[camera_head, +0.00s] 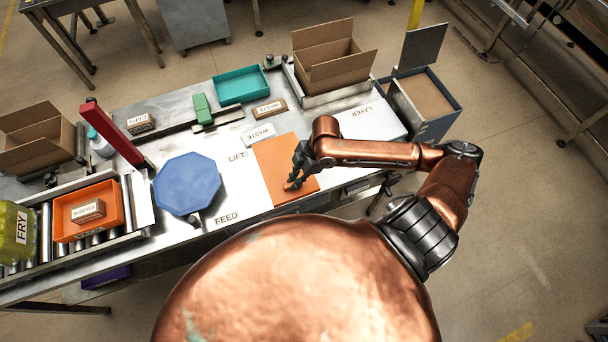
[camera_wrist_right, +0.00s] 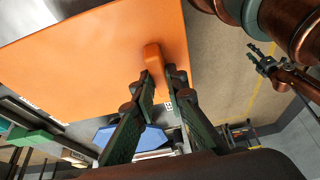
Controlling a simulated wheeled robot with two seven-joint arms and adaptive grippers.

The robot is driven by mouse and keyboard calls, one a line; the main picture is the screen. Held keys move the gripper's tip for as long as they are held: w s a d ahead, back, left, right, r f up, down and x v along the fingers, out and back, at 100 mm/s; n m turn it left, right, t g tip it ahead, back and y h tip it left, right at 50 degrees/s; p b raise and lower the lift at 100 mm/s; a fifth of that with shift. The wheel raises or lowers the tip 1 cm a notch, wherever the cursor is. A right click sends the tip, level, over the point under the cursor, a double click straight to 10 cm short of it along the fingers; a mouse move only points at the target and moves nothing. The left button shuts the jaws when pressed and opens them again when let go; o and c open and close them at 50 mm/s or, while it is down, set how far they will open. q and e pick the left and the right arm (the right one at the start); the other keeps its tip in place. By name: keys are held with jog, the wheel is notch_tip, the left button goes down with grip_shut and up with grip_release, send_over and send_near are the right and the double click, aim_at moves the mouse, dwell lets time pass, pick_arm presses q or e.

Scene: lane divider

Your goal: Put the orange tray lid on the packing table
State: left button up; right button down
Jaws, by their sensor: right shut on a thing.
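The orange tray lid (camera_head: 272,163) is a flat orange panel over the front right part of the packing table (camera_head: 240,222). I cannot tell whether it rests on the surface or hangs just above it. My right gripper (camera_head: 296,183) is shut on the lid's raised orange handle. The wrist view shows the lid (camera_wrist_right: 90,60) large, with the handle between the fingertips of the right gripper (camera_wrist_right: 160,72). My left gripper (camera_wrist_right: 260,58) shows small at the right of the wrist view, empty, its fingers apart. It is not in the head view.
A blue octagonal piece (camera_head: 187,183) lies left of the lid. An orange tray (camera_head: 77,219) with a small box sits on the rollers at left. A red post (camera_head: 113,134), a teal tray (camera_head: 241,85) and cardboard boxes (camera_head: 328,60) stand around. A white LAYER sheet (camera_head: 372,122) lies right.

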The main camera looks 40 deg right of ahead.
jog(key=w+d+f, duration=0.1)
jog(key=d+f, duration=0.3)
jog(key=w+d+f+p, duration=0.1)
jog(key=d+f, duration=0.2)
jog(key=shift+w, duration=0.3)
notch_tip(320, 180, down, 2)
jog(key=shift+f+p, duration=0.1)
jog(key=shift+p, duration=0.4)
jog(key=shift+f, duration=0.45)
jog(key=c, duration=1.9)
grip_release()
jog(key=shift+c, duration=0.2)
jog(key=v, duration=1.2)
jog(key=shift+b, duration=0.45)
jog(key=shift+d, duration=0.1)
